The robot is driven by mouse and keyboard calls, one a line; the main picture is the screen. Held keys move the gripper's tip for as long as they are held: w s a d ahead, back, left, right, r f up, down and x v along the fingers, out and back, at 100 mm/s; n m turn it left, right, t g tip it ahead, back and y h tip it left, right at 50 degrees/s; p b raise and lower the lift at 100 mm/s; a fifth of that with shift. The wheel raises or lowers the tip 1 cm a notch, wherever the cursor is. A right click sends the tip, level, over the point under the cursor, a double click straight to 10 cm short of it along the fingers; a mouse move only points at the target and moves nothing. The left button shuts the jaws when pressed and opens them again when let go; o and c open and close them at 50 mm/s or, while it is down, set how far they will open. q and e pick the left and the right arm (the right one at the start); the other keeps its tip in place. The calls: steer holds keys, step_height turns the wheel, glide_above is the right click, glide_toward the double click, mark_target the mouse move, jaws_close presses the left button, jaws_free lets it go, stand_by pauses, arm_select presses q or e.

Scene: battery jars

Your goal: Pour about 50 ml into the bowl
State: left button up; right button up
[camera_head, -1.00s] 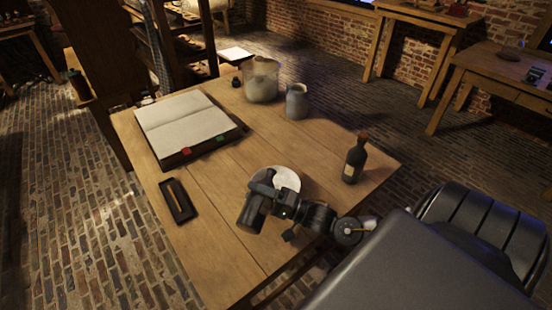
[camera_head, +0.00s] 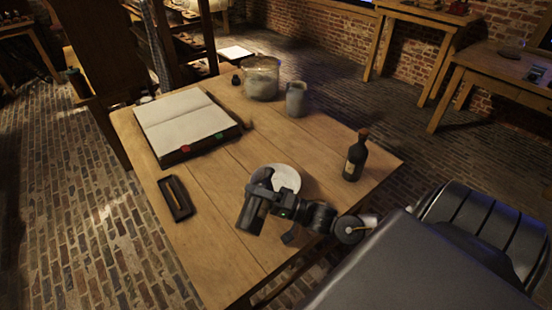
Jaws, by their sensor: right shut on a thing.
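The white bowl (camera_head: 287,172) stands on the wooden table near its front right part, partly hidden behind my right gripper. My right gripper (camera_head: 262,196) is over the near left side of the bowl, its arm coming in from the right. It is shut on a dark object (camera_head: 250,214) that hangs at the bowl's near left; its shape blends with the gripper and I cannot tell what it is. No liquid or stream is visible. A dark corked bottle (camera_head: 354,160) with a pale label stands upright right of the bowl. My left gripper is not in view.
On the table (camera_head: 215,245) lie an open book (camera_head: 185,120) and a dark tray (camera_head: 175,199) with a thin stick. A glass jar (camera_head: 261,80) and a grey jug (camera_head: 296,100) stand at the back. The wood between book and bowl is clear.

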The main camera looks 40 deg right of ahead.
mark_target(258, 184)
steer(key=shift+w+d+n+y, duration=0.2)
steer(key=shift+d+n+y, duration=0.1)
steer(key=shift+n, duration=0.6)
steer(key=shift+w+d+r+n+g+p, duration=0.1)
steer(key=shift+r+n+g+p, duration=0.4)
steer(key=shift+n+p, duration=0.4)
steer(key=n, duration=0.3)
steer(key=shift+w+d+f+g+y, duration=0.3)
steer(key=shift+d+f+g, duration=0.1)
steer(key=shift+w+d+r+n+p, duration=0.1)
steer(key=shift+r+n+p, duration=0.45)
steer(key=shift+n+p, duration=0.25)
steer(key=shift+f+n+g, duration=0.4)
steer(key=shift+f+n, duration=0.25)
steer(key=shift+n, duration=0.05)
steer(key=shift+a+f+n, duration=0.1)
steer(key=shift+a+n, duration=0.15)
steer(key=shift+n, duration=0.35)
step_height(258, 184, up, 3)
steer(key=n+g+p, duration=0.1)
steer(key=n+p, duration=0.2)
steer(key=p, duration=0.1)
steer(key=shift+a, duration=0.15)
steer(key=shift+a+r+n+g+p, duration=0.1)
steer(key=shift+r+n+g+p, duration=0.3)
steer(key=shift+n+p, duration=0.3)
steer(key=shift+r+n, duration=0.1)
steer(key=shift+n, duration=0.4)
